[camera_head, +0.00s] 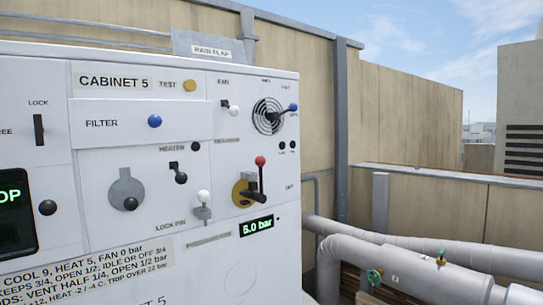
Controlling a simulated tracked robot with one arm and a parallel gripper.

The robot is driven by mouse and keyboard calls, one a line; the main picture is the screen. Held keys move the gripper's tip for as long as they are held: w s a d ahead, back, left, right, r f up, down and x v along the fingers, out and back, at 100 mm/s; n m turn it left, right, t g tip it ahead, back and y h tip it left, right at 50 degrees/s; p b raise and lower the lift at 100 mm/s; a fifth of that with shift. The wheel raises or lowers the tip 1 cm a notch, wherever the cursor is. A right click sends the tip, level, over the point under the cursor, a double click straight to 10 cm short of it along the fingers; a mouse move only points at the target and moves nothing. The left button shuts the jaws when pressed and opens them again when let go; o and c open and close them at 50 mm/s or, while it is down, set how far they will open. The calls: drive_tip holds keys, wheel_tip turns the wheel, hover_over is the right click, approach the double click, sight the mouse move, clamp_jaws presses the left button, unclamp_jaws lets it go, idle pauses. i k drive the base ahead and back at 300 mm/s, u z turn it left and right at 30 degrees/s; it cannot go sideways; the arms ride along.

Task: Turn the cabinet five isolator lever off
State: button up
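The cabinet five panel (90,105) is white, with a "CABINET 5" label at its top left. A lever with a red ball knob (260,161) stands upright on a yellow plate (240,190) in the right part of the panel. The small label above it is too blurred to read surely; a label at its right seems to read "OFF". Left of the lever is a white-knobbed lock pin (203,197), with a "LOCK PIN" label beside it. My gripper is not in view.
Close around the lever are a blue-knobbed fan vent lever (293,107), a white-knobbed fan switch (233,110), a heater switch (181,177) and a green "5.0 bar" display (257,227). Thick grey pipes (400,260) with green valves run at the lower right.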

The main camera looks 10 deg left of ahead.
sight(260, 161)
drive_tip(key=z, duration=0.1)
drive_tip(key=i, duration=1)
drive_tip(key=z, duration=0.05)
